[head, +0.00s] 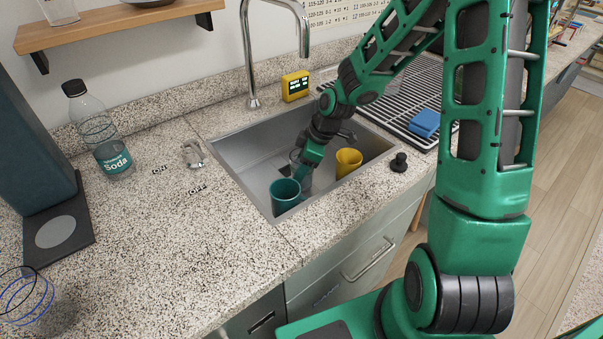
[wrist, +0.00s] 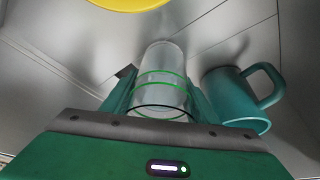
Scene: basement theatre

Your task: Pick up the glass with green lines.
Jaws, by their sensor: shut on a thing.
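A clear glass with green lines (wrist: 162,85) stands in the sink between my gripper's fingers in the wrist view. My gripper (wrist: 160,98) is shut on it, with one finger on each side. In the head view, my gripper (head: 308,165) reaches down into the sink, and the glass shows only in part beside it. A teal mug (wrist: 240,97) is just right of the glass in the wrist view; in the head view the mug (head: 285,196) is at the sink's near-left part.
The metal sink (head: 238,150) has walls around my gripper. A yellow cup (head: 348,162) stands right of my gripper; its edge shows at the wrist view's top. The faucet (head: 248,60) rises behind. A soda bottle (head: 107,140) stands on the left counter. A blue sponge (head: 425,122) lies on the rack.

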